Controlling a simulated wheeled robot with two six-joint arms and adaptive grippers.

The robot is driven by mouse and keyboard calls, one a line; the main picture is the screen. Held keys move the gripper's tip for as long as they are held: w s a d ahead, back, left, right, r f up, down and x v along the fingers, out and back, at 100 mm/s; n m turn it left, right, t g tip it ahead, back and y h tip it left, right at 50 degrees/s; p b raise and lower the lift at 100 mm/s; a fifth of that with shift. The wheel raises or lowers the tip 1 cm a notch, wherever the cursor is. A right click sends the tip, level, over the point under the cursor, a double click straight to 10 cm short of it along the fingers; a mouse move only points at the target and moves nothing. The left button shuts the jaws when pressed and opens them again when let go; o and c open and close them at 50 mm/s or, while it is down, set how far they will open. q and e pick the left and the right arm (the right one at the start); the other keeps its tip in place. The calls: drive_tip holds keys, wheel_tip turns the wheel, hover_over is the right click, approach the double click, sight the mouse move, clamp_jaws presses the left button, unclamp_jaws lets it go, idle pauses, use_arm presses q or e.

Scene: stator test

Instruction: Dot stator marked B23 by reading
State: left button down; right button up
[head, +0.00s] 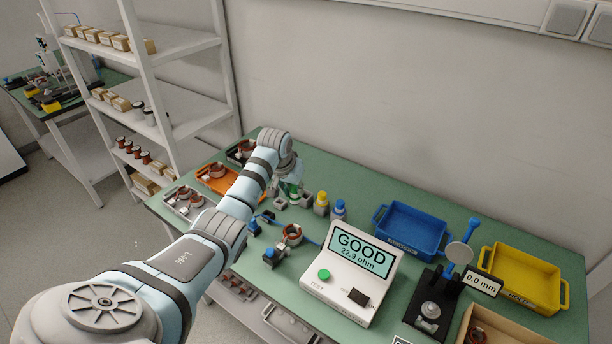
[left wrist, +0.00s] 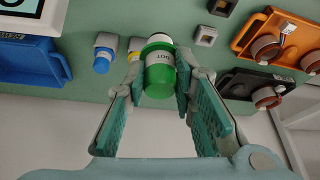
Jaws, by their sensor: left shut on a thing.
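My left gripper (head: 290,186) is shut on a green dot bottle (left wrist: 160,78) with a white end and "DOT" on its side; in the left wrist view it sits between the fingertips (left wrist: 161,88). A copper-wound stator (head: 291,235) sits on the bench by the tester's blue clips. The tester (head: 350,274) screen reads GOOD, 22.9 ohm. A yellow bottle (head: 321,203) and a blue bottle (head: 339,209) stand right of the gripper. I cannot read a B23 mark on any stator. My right gripper is not in view.
An orange tray (left wrist: 246,42) and a dark tray (left wrist: 232,84) hold stators. A blue bin (head: 412,231), a yellow bin (head: 520,277) and a gauge reading 0.0 mm (head: 482,285) stand on the right. A shelf rack (head: 185,40) stands behind the bench's left end.

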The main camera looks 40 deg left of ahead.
use_arm(q)
drive_tip(key=shift+s+d+f, duration=0.5)
drive_tip(key=shift+d+f, duration=0.15)
drive_tip(key=shift+f, duration=0.05)
wheel_tip(320, 180, down, 5)
drive_tip(key=b, duration=0.4)
drive_tip(key=shift+r, duration=0.2)
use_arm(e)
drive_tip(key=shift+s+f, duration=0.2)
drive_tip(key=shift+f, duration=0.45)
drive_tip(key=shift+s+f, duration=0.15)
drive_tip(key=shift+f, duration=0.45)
use_arm(q)
drive_tip(key=shift+s+d+r, duration=0.1)
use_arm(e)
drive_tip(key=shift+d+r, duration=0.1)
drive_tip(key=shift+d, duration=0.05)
use_arm(q)
drive_tip(key=shift+p, duration=0.4)
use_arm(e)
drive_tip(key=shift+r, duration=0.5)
use_arm(q)
drive_tip(key=shift+f, duration=0.25)
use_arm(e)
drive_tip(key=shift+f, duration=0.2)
use_arm(q)
drive_tip(key=shift+f+b, duration=0.5)
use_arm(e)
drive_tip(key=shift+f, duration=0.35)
